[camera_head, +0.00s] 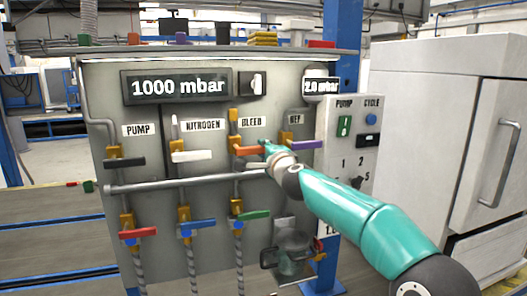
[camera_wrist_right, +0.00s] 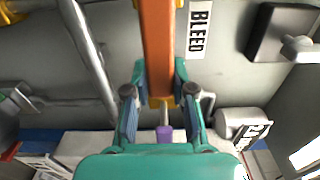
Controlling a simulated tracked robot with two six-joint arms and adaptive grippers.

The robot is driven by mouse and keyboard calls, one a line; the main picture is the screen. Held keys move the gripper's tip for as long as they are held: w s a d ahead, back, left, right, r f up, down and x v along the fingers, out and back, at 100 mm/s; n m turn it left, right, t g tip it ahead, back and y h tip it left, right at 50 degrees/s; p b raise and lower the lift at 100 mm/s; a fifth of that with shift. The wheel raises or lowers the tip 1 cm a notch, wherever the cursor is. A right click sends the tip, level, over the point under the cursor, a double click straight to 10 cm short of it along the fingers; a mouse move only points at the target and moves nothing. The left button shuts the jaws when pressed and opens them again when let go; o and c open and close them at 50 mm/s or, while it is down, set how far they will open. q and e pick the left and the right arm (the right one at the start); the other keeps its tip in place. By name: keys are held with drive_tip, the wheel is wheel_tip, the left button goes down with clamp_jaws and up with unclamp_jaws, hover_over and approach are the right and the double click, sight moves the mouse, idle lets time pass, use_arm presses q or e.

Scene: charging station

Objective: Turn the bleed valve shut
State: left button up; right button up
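The bleed valve's orange handle (camera_head: 249,151) sticks out level to the right from its brass body under the BLEED label (camera_head: 252,121). In the right wrist view the orange handle (camera_wrist_right: 158,45) runs down from the top, its free end between my fingers. My right gripper (camera_head: 268,150) is at the handle's right end. In the wrist view the right gripper (camera_wrist_right: 159,72) has a finger on each side of the handle, and both appear to press against it. My left gripper is out of view.
Neighbouring valves have a white handle (camera_head: 193,155) on the left and a purple handle (camera_head: 306,145) close on the right. A grey horizontal pipe (camera_head: 180,182) runs below. Red, blue and green handles (camera_head: 253,215) sit lower. The pump switch box (camera_head: 350,150) stands right.

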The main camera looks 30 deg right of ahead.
drive_tip(key=o, duration=0.4)
drive_tip(key=shift+d+f, duration=0.1)
drive_tip(key=shift+f, duration=0.25)
drive_tip(key=shift+o, duration=0.2)
drive_tip(key=shift+r, duration=0.15)
drive_tip(key=s+a, duration=0.2)
drive_tip(key=s, duration=0.9)
drive_tip(key=shift+s, duration=0.35)
drive_tip(key=shift+a, duration=0.1)
